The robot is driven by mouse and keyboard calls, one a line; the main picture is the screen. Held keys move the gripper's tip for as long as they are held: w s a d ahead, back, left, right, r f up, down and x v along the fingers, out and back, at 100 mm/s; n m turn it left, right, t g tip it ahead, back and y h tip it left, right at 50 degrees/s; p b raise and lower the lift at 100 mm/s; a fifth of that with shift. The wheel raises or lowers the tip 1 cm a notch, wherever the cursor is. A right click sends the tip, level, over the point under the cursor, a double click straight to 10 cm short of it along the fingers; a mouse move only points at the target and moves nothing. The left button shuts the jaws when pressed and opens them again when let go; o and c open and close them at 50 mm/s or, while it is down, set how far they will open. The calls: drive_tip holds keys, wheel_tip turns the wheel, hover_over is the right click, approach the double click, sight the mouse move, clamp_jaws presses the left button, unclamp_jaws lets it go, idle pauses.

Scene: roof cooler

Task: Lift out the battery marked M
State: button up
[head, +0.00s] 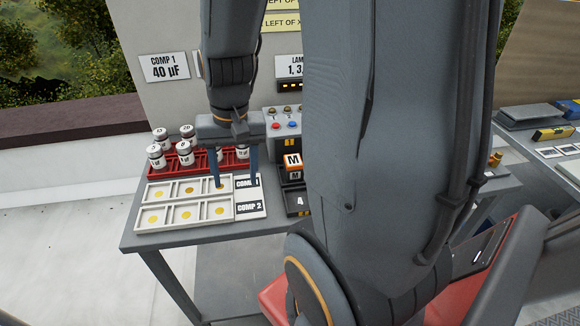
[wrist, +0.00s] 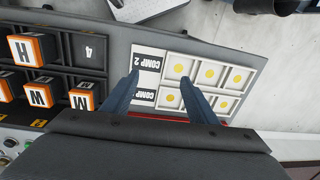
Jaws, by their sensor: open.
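The battery marked M (head: 292,160) is a block with an orange band and a white top lettered M, standing in a dark compartmented tray (head: 298,211), partly hidden by my arm in the head view. My gripper (head: 237,181) is open and empty, pointing down above the white tray's COMP labels, left of the battery in the head view. Its blue fingers (wrist: 158,75) also show in the wrist view, apart from the battery.
A white tray (head: 141,220) with yellow-dotted compartments lies below my gripper. A red rack (head: 152,168) of white cylinders stands behind it. Other orange-banded blocks (wrist: 32,47) occupy the dark tray; compartment 4 (wrist: 88,50) is empty.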

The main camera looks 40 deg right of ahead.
drive_tip(key=w+d+m+y+b, duration=0.1)
drive_tip(key=d+m+y, duration=0.1)
drive_tip(key=d+m, duration=0.75)
drive_tip(key=m+t+y+b, duration=0.1)
drive_tip(key=m, duration=0.8)
hover_over(294, 159)
drive_tip(key=s+d, duration=0.1)
drive_tip(key=d, duration=0.1)
drive_tip(key=shift+a+f, duration=0.1)
drive_tip(key=shift+f, duration=0.15)
drive_tip(key=shift+t, duration=0.3)
drive_tip(key=shift+s+p+x, duration=0.15)
drive_tip(key=shift+p+x, duration=0.25)
drive_tip(key=shift+x, duration=1.5)
drive_tip(key=shift+s+p+x, duration=0.2)
drive_tip(key=shift+p+x, duration=0.15)
drive_tip(key=shift+x, duration=1.55)
drive_tip(key=shift+f, duration=0.1)
drive_tip(key=shift+c, duration=0.3)
drive_tip(key=c, duration=1)
